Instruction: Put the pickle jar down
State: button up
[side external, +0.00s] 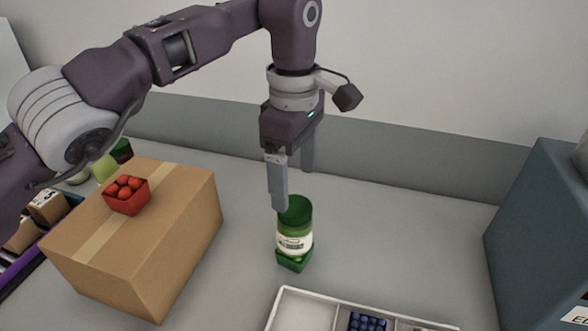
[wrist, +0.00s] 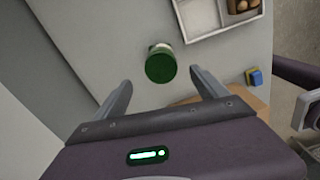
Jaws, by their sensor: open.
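The pickle jar (side external: 295,232) is green with a dark green lid and a pale label. It stands upright on the grey table, and its foot looks like a green block or base; I cannot tell which. In the wrist view the jar's lid (wrist: 161,66) shows from above, ahead of and between the fingers. My gripper (side external: 293,190) is open, with its fingers pointing down just above and behind the jar's lid. In the wrist view my gripper (wrist: 160,88) has its fingers wide apart with nothing between the tips.
A cardboard box (side external: 150,240) with a red basket of red fruit (side external: 126,194) on top stands at the left. A white divided tray (side external: 340,312) lies in front, with dark blue items in one compartment. A blue-grey bin (side external: 535,230) stands at the right. The table right of the jar is clear.

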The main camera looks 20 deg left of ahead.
jog(key=shift+s+r, duration=0.1)
jog(key=shift+r, duration=0.65)
jog(key=w+a+r+t+h, duration=0.1)
jog(key=w+a+r+h, duration=0.15)
jog(key=a+r, duration=0.7)
jog(key=s+a+r+m+t, duration=0.1)
jog(key=s+a+r+m, duration=0.15)
jog(key=a, duration=0.25)
jog(key=s+a+r+m, duration=0.1)
jog(key=s+a+r, duration=0.2)
jog(key=a, duration=0.2)
jog(key=s+a+f+m+t, duration=0.1)
jog(key=s+a+f+m, duration=0.2)
jog(key=s, duration=0.5)
jog(key=s+a+f+m+t+y, duration=0.1)
jog(key=s+a+f+m, duration=0.2)
jog(key=s, duration=0.6)
jog(key=s+a+f+m+t+y, duration=0.1)
jog(key=s+a+f+m, duration=0.1)
jog(key=s+f+m, duration=0.2)
jog(key=s+m, duration=0.2)
jog(key=s, duration=0.2)
jog(key=shift+s+a+f+m+t, duration=0.15)
jog(key=shift+a+f+m+t, duration=0.15)
jog(key=shift+a+f+m, duration=0.1)
